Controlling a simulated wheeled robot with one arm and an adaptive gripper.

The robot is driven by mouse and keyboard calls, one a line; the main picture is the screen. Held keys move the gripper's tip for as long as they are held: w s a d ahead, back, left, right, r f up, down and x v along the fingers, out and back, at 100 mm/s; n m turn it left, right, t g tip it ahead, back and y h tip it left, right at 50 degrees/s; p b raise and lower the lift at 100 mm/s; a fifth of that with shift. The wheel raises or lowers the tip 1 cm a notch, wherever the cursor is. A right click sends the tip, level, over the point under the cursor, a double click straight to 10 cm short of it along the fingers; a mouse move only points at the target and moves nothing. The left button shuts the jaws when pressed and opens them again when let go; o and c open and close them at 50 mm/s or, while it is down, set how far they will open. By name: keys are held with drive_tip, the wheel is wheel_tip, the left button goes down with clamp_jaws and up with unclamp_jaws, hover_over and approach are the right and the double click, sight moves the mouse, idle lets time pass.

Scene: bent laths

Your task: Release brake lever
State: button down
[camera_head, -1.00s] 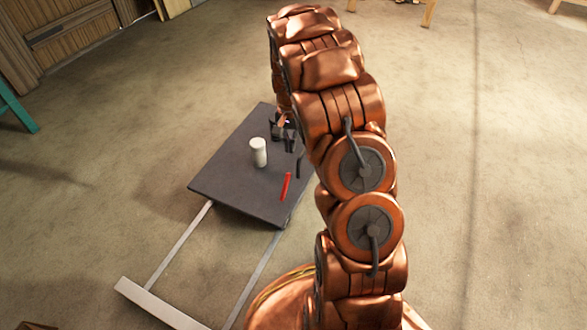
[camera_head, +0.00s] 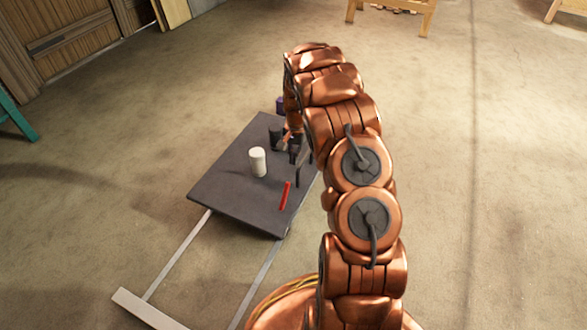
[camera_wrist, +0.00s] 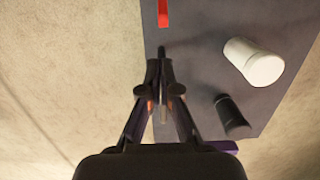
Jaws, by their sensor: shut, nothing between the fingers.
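A red bar (camera_head: 285,195), likely the brake lever's grip, lies on the dark flat deck of a cart (camera_head: 225,190), near its front right edge. The bar's end also shows at the top of the wrist view (camera_wrist: 164,12). My gripper (camera_head: 293,152) is over the right side of the deck, beyond the red bar and apart from it. In the wrist view my gripper (camera_wrist: 160,68) has its fingertips together with nothing held. A thin dark piece (camera_wrist: 162,49) shows just past the fingertips; I cannot tell what it is. My arm hides part of the deck's right side.
A white cylinder (camera_head: 258,162) stands on the deck left of my gripper. A black cylinder (camera_head: 276,133) and a purple object (camera_head: 281,103) are farther back. A pale push handle (camera_head: 150,310) reaches toward the front left. The floor left of the cart is clear.

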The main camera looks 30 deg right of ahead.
sight(285, 196)
wheel_tip(285, 196, down, 10)
drive_tip(key=a+b, duration=0.1)
drive_tip(key=b, duration=0.2)
drive_tip(key=shift+s+r, duration=0.2)
drive_tip(key=shift+s, duration=0.1)
drive_tip(key=shift+d, duration=0.1)
drive_tip(key=shift+a+r, duration=0.15)
drive_tip(key=shift+a, duration=0.05)
